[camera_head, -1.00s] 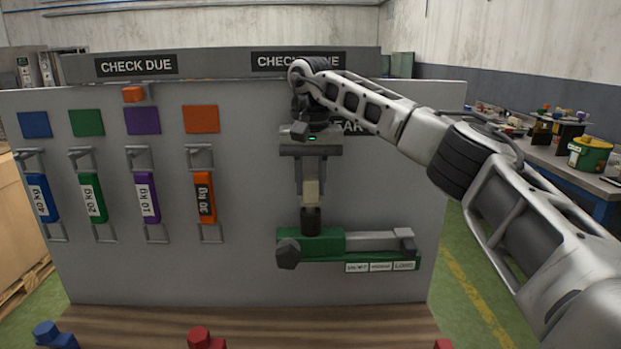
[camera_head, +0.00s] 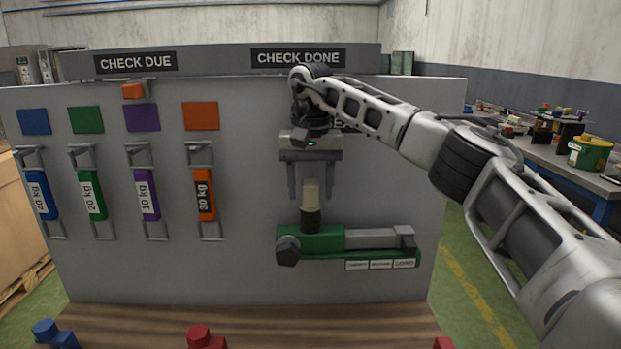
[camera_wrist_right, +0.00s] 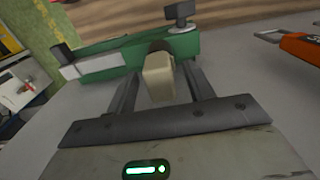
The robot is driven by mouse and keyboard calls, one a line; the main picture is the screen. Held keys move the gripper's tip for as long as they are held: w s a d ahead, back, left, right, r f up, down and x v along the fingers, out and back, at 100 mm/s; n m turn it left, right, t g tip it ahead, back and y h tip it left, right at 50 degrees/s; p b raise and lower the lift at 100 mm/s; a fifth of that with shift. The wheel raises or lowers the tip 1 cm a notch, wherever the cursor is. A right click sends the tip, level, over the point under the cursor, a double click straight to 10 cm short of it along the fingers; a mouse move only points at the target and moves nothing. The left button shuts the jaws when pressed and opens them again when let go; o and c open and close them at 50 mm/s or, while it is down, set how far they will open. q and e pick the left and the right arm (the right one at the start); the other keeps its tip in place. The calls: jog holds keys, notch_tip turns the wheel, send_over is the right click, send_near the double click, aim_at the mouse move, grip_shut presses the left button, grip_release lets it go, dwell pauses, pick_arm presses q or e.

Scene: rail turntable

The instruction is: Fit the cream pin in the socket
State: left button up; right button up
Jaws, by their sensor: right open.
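The cream pin (camera_head: 311,192) stands about upright above the green fixture (camera_head: 322,242) on the grey panel. Its lower end meets a dark round collar, the socket (camera_head: 310,218), on top of the fixture; how deep it sits is hidden. My right gripper (camera_head: 311,196) points down with its two fingers open, one on each side of the pin, with a gap showing on both sides. The right wrist view shows the pin (camera_wrist_right: 158,76) between the spread fingers (camera_wrist_right: 160,72), apart from them. My left gripper is not in view.
A grey slide bar (camera_head: 372,238) and a dark knob (camera_head: 287,251) are on the fixture. Labelled weights, such as the orange 30 kg one (camera_head: 205,195), hang at left. Red (camera_head: 203,338) and blue (camera_head: 52,333) pieces are on the wooden shelf (camera_head: 130,326).

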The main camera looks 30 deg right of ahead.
pick_arm(q)
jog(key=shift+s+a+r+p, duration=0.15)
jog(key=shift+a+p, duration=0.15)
jog(key=shift+p, duration=0.55)
pick_arm(e)
notch_tip(320, 180, up, 16)
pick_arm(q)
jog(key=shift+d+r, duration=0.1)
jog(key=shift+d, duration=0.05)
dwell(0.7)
